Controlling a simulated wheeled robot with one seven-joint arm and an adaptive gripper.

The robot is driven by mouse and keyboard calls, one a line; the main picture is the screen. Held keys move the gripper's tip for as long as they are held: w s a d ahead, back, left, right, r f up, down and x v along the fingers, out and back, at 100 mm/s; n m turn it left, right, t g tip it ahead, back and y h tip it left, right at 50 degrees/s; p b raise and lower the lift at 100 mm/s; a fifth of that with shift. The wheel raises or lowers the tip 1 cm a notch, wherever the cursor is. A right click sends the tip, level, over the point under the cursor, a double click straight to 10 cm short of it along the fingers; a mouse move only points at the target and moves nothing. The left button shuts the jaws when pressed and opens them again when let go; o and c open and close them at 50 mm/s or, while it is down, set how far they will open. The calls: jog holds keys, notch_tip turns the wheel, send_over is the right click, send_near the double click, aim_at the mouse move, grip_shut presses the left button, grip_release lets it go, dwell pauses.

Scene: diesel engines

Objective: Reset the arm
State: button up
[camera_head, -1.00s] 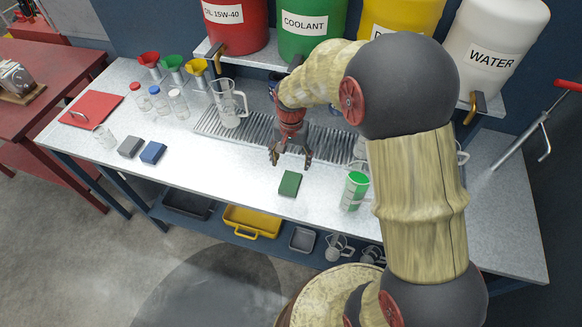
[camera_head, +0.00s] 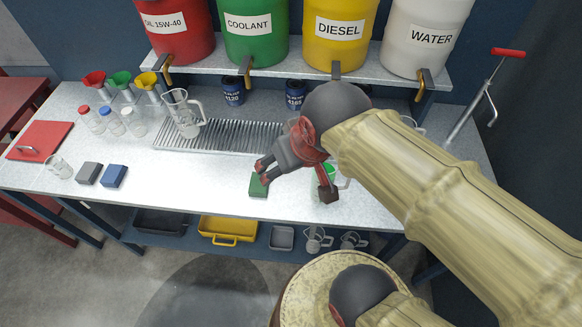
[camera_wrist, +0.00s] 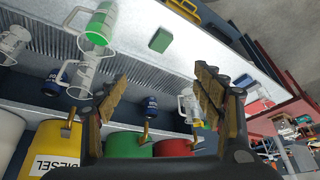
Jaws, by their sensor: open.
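My gripper (camera_head: 295,180) is raised above the front middle of the workbench (camera_head: 200,175), with its two fingers spread wide. In the wrist view my gripper (camera_wrist: 160,82) is open and nothing is between its fingers. In the head view a green block (camera_head: 258,186) lies on the bench just by one fingertip. A green-topped clear container (camera_head: 328,172) is partly hidden behind my gripper. My forearm covers the right part of the bench.
Drums of oil (camera_head: 175,30), coolant (camera_head: 253,30), diesel (camera_head: 340,35) and water (camera_head: 428,38) stand on the shelf. A clear jug (camera_head: 184,118) stands by the drain grate (camera_head: 222,137). Blue (camera_head: 114,176) and grey (camera_head: 89,173) blocks lie left. A yellow bin (camera_head: 228,228) is below.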

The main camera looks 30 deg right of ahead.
jog(key=shift+s+r+n, duration=0.1)
jog(key=shift+s+n, duration=0.2)
jog(key=shift+s, duration=0.55)
notch_tip(320, 180, down, 3)
jog(key=b, duration=0.3)
dwell(0.3)
